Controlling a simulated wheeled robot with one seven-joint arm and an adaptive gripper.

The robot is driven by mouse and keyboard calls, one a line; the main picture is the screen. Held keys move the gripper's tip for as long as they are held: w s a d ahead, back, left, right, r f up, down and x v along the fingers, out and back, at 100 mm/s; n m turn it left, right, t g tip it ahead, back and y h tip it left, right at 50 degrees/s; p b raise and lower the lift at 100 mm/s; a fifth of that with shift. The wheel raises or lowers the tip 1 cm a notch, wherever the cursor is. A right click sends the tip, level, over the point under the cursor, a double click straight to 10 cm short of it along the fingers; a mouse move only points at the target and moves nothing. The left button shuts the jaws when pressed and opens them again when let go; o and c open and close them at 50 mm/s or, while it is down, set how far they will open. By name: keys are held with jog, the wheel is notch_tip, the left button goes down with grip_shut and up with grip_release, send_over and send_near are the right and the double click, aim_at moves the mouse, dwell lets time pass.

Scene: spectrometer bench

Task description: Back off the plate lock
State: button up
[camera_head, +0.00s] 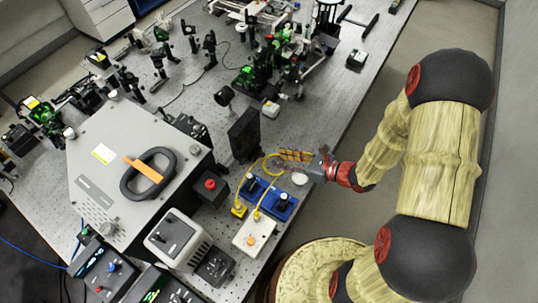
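My gripper (309,167) reaches in from the right at the bench's right edge. It is small and dark, and I cannot tell whether its fingers are open or shut. A blue plate (270,203) with dark upright knobs (282,197) lies to the lower left of the gripper, apart from it in the picture. I cannot tell for certain which part is the plate lock. A small white disc (300,179) is just below the gripper. Orange-brown striped pieces (294,154) show just left of the gripper; whether they touch it is unclear.
A yellow cable (265,165) loops by the blue plate to a white box with an orange button (254,235). A black upright panel (243,135) stands to the left. A large grey instrument (125,130) fills the left. Bare bench (320,115) lies above the gripper.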

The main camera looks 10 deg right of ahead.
aim_at(264, 154)
jog(key=shift+b+x, duration=0.4)
jog(key=shift+x, duration=2.7)
jog(key=shift+c, duration=0.7)
grip_shut()
